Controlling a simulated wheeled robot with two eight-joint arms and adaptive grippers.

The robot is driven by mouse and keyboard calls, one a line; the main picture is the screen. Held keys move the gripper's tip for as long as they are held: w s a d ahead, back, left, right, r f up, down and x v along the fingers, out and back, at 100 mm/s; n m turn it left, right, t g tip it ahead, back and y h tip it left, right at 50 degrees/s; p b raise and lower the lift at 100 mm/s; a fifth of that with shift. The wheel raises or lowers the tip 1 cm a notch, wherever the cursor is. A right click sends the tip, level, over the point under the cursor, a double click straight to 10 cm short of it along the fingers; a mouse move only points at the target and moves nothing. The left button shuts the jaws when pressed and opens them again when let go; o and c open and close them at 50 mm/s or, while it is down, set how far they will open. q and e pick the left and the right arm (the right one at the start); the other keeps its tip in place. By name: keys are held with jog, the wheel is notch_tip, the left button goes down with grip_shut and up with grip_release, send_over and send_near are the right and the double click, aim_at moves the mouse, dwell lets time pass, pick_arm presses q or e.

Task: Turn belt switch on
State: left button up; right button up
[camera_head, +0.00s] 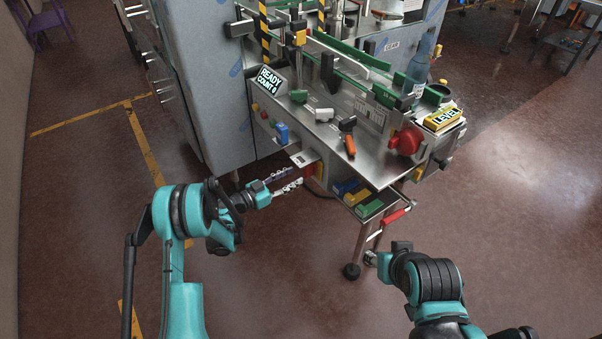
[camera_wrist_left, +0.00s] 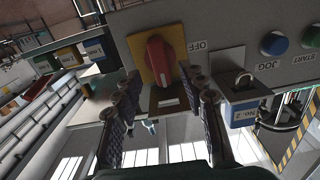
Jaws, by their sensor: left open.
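The switch shows in the left wrist view as a red rotary knob (camera_wrist_left: 158,60) on a yellow plate, with an OFF label (camera_wrist_left: 199,45) beside it. Its grip runs along the upright direction of that picture. My left gripper (camera_wrist_left: 164,84) is open, its two fingers spread on either side of the knob's near end; I cannot tell whether they touch it. In the head view my left gripper (camera_head: 288,182) points at the low side panel of the machine, where a red part (camera_head: 312,170) shows. My right gripper (camera_head: 371,258) is low beside the machine's leg, too small to read.
A blue JOG button (camera_wrist_left: 274,43) and a green START button (camera_wrist_left: 312,37) are farther right. The steel worktop (camera_head: 330,140) overhangs the panel. Open floor lies in front.

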pick_arm(q)
jog(key=v, duration=0.6)
jog(key=shift+a, duration=0.15)
jog(key=shift+s, duration=0.15)
jog(key=s+d+r+n+g+y, duration=0.25)
jog(key=s+r+n+y, duration=0.35)
jog(key=s+r, duration=0.5)
jog(key=s+a+r+n+y, duration=0.1)
jog(key=s+a+y, duration=0.3)
jog(key=s, duration=0.6)
jog(key=s+a+r+n+y, duration=0.1)
jog(key=s+a+n+y, duration=0.3)
jog(key=s, duration=0.7)
jog(key=shift+s+a+r+g+y, duration=0.3)
jog(key=shift+a+g, duration=0.15)
jog(key=shift+a, duration=0.55)
